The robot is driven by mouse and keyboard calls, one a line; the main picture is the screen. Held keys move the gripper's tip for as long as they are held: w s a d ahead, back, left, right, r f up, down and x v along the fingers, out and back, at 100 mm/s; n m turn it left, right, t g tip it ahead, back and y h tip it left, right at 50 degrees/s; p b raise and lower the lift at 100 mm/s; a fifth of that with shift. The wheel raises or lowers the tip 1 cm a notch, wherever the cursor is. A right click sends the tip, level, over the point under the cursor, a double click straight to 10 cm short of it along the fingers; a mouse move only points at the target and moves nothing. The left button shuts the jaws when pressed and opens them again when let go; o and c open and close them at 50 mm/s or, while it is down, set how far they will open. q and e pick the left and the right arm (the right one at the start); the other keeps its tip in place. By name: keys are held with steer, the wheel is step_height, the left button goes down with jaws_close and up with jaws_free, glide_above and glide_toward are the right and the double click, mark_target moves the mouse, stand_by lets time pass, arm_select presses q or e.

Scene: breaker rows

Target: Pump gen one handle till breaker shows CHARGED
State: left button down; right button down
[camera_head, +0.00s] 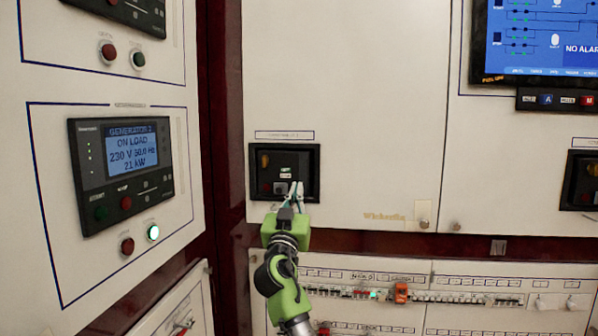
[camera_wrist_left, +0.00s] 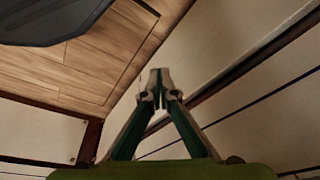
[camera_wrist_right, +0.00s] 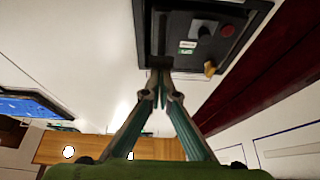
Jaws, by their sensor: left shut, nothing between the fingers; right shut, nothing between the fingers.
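A black breaker unit (camera_head: 257,193) is set in the cream cabinet front in the head view; its nameplate is too small to read. My right gripper (camera_head: 295,189) is shut at the unit's lower right part. In the right wrist view the breaker unit (camera_wrist_right: 175,22) shows a small pale indicator (camera_wrist_right: 187,46) with unreadable text, a red button (camera_wrist_right: 228,30) and an orange part (camera_wrist_right: 210,68). The right fingertips (camera_wrist_right: 160,76) are close to a dark piece at its edge, perhaps the handle; contact is unclear. My left gripper (camera_wrist_left: 160,77) is shut and empty, away from the breaker.
A GENERATOR 2 display (camera_head: 130,149) reading ON LOAD is on the left cabinet. A second black unit (camera_head: 575,180) is at the right edge, below a blue screen (camera_head: 540,40).

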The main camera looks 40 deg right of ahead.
arm_select(q)
steer(key=shift+r, duration=0.3)
arm_select(e)
steer(key=shift+d+f, duration=0.1)
steer(key=shift+f, duration=0.05)
stand_by(0.3)
